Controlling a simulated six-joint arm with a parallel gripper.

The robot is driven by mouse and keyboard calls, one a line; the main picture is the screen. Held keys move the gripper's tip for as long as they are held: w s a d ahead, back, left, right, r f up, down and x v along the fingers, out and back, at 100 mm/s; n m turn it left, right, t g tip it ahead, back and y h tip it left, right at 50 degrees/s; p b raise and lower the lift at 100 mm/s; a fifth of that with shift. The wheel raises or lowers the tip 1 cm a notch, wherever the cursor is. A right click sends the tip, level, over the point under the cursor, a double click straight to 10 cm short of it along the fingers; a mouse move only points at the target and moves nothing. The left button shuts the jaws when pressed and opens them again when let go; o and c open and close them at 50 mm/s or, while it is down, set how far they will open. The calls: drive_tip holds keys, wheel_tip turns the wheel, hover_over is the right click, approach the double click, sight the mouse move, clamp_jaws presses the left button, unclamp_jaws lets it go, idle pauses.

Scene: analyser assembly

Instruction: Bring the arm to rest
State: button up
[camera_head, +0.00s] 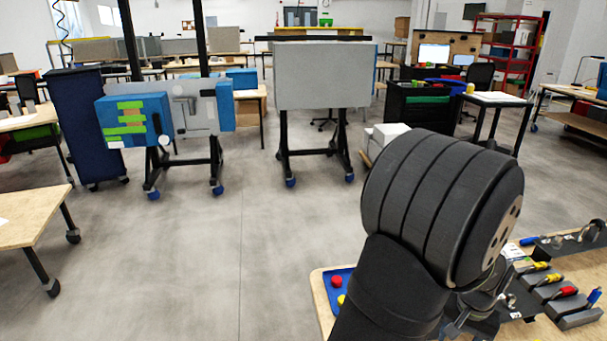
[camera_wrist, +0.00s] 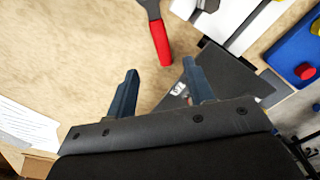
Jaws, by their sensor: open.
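My gripper (camera_wrist: 158,88) shows in the wrist view with its two dark blue fingers spread apart and nothing between them. It is above a wooden table top (camera_wrist: 75,50). A tool with a red handle (camera_wrist: 161,42) lies on the table beyond the fingertips. In the head view my dark arm fills the lower right and hides part of the bench behind it; the gripper's fingers cannot be made out there.
The bench (camera_head: 325,312) at lower right holds a blue tray (camera_head: 338,285) with red and yellow pieces, and grey holders (camera_head: 580,318) with coloured-handled tools. A blue tray (camera_wrist: 290,45) and white paper (camera_wrist: 25,128) show in the wrist view. Open floor (camera_head: 230,250) lies left of my arm.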

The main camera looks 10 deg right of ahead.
wheel_tip(320, 180, up, 6)
wheel_tip(320, 180, down, 17)
drive_tip(key=shift+f, duration=0.15)
wheel_tip(320, 180, up, 7)
drive_tip(key=shift+r, duration=0.1)
drive_tip(key=shift+s+d+r+m, duration=0.15)
drive_tip(key=shift+d+m, duration=0.1)
drive_tip(key=shift+m, duration=0.65)
drive_tip(key=r+m, duration=0.1)
drive_tip(key=m, duration=0.2)
drive_tip(key=s+d+r+m, duration=0.1)
drive_tip(key=m, duration=0.3)
drive_tip(key=s+d+r+m, duration=0.1)
drive_tip(key=r+m, duration=0.1)
drive_tip(key=m, duration=0.2)
